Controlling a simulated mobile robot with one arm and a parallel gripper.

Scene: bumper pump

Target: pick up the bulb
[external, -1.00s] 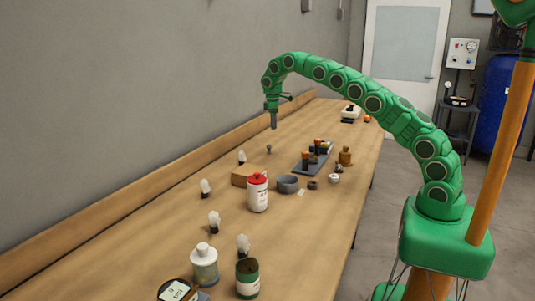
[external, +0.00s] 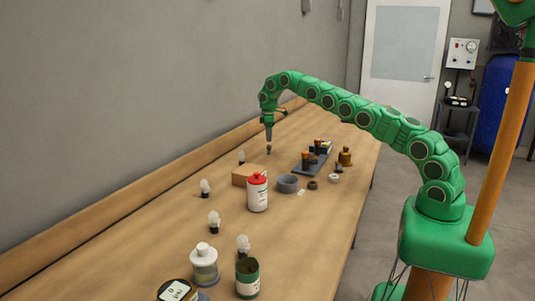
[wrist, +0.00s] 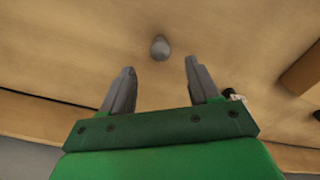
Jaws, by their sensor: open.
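A small grey rounded bulb-like thing (external: 268,150) stands on the bench, directly below my gripper (external: 268,139). In the wrist view the same grey thing (wrist: 160,48) shows just beyond the fingertips, centred between them. My gripper (wrist: 159,65) is open and empty, its two grey fingers spread apart, pointing down. Whether the fingertips reach down beside the grey thing is unclear. Several whitish light bulbs with dark bases also stand on the bench: one (external: 241,156) by the box, one (external: 204,187) left of it, and others nearer the camera.
A dark tray (external: 303,165) with small parts lies to the right. The bench's wooden back ledge (external: 165,178) runs along the wall.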

